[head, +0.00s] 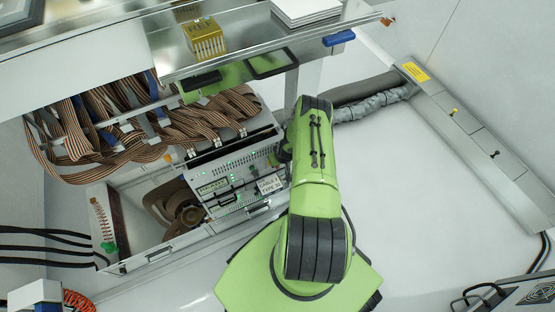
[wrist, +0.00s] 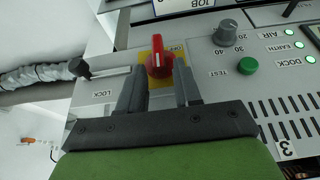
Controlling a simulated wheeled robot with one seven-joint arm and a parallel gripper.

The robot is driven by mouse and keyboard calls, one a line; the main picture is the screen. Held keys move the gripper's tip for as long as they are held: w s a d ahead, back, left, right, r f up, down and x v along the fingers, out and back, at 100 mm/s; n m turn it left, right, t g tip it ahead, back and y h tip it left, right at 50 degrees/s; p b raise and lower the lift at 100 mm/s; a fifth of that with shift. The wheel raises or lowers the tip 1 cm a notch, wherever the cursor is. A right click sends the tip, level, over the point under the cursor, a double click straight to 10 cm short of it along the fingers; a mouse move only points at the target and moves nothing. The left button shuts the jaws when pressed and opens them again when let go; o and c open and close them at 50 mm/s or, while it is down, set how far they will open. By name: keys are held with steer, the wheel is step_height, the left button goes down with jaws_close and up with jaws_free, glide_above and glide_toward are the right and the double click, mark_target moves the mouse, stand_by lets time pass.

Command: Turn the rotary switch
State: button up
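The red rotary switch (wrist: 159,65) is in the upper middle of the wrist view, on a yellow plate (wrist: 157,48) on a light grey panel. A white line on its knob runs up and down in the picture. Lettering that looks like "OFF" is at the plate's upper right. My gripper (wrist: 159,72) is open, with one dark finger on each side of the knob's lower part. A gap seems to show at each side; I cannot tell whether either finger touches. In the head view my gripper (head: 284,152) is mostly hidden by my green arm, and the switch is hidden.
On the panel, a grey dial (wrist: 226,33) and a green TEST button (wrist: 248,65) are to the right of the switch. A black-knobbed LOCK lever (wrist: 79,68) is to the left. A metal shelf (head: 235,48) overhangs the unit and ribbon cables (head: 110,130) in the head view.

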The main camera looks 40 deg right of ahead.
jaws_close()
steer(key=shift+a, duration=0.15)
steer(key=shift+w+a+f+n+g+h, duration=0.15)
steer(key=shift+a+f+n+g+h, duration=0.3)
steer(key=shift+h, duration=1.15)
steer(key=shift+w+a+f+n+g+h, duration=0.25)
steer(key=shift+a+h, duration=0.4)
steer(key=shift+h, duration=0.95)
steer(key=shift+w+a+f+n+g+h, duration=0.1)
steer(key=shift+a+f+n+g+h, duration=0.35)
steer(key=shift+h, duration=1.15)
steer(key=shift+a+r, duration=0.15)
steer(key=shift+o, duration=1)
jaws_free()
